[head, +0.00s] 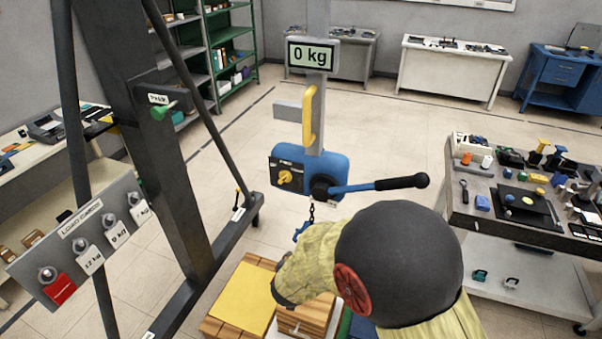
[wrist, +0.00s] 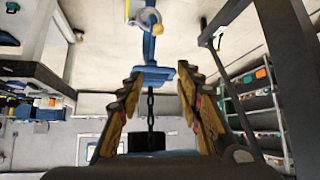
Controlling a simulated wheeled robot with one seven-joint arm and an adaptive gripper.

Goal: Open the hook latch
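The blue hook (head: 301,231) hangs on a short dark chain (head: 311,212) below the blue hoist body (head: 330,175). In the wrist view, which looks upside down, the hook's blue block (wrist: 153,76) is at the chain's end, with a pale curved part and a small yellow knob (wrist: 158,29) above it. I cannot tell for sure which part is the latch. My gripper (wrist: 160,80) is open, its two fingers on either side of the chain, tips near the block; contact is unclear. In the head view my arm hides most of the gripper and the hook's lower part.
The hoist has a black-tipped lever (head: 385,184) reaching right and a yellow knob (head: 287,177). A wooden crate with a yellow top (head: 243,297) stands below. A dark frame (head: 175,170) rises at left. A cluttered trolley (head: 452,210) stands at right.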

